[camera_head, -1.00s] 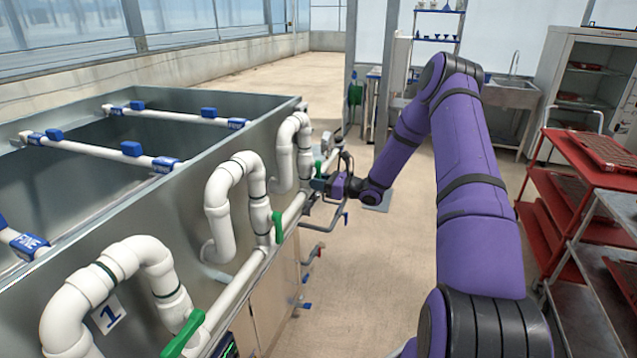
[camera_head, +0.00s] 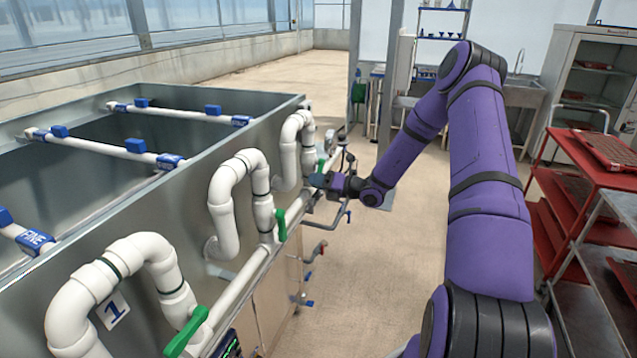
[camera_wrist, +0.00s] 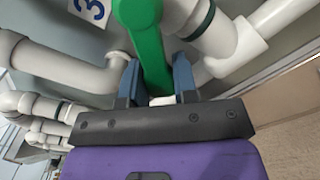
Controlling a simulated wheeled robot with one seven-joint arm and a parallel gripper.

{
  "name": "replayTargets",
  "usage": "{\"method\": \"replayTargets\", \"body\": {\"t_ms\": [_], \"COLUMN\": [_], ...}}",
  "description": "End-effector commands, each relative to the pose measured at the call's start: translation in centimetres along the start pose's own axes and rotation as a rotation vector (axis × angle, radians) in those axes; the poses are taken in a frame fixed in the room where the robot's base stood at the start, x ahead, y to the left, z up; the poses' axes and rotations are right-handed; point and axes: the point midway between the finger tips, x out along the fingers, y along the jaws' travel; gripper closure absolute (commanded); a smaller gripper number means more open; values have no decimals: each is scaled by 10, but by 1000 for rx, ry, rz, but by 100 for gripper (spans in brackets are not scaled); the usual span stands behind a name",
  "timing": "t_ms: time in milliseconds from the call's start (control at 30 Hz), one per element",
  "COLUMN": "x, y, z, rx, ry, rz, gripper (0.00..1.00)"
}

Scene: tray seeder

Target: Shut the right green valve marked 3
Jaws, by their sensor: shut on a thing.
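The green valve handle marked 3 (camera_wrist: 146,45) stands between the two blue fingers of my gripper (camera_wrist: 157,80) in the wrist view. The gripper is shut on the handle. A white label with a blue 3 (camera_wrist: 90,8) shows beside it on the metal wall. In the head view my gripper (camera_head: 318,181) is at the far end of the pipe row, and a small green part of that handle (camera_head: 321,165) shows just above it. The rest of the handle is hidden there.
Two other green valve handles, one in the middle (camera_head: 281,225) and one by label 1 (camera_head: 186,332), sit on the nearer white pipes along the metal tank (camera_head: 255,135). Red shelving (camera_head: 560,185) stands at right. The floor between is mostly clear.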

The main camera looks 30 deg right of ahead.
Motion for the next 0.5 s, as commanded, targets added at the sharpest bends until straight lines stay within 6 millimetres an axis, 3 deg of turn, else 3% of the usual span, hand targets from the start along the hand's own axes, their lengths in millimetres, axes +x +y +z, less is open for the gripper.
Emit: {"method": "replayTargets", "body": {"t_ms": [500], "x": [-1], "y": [28], "z": [7], "rx": [476], "ry": [0], "rz": [-1], "gripper": [100]}}
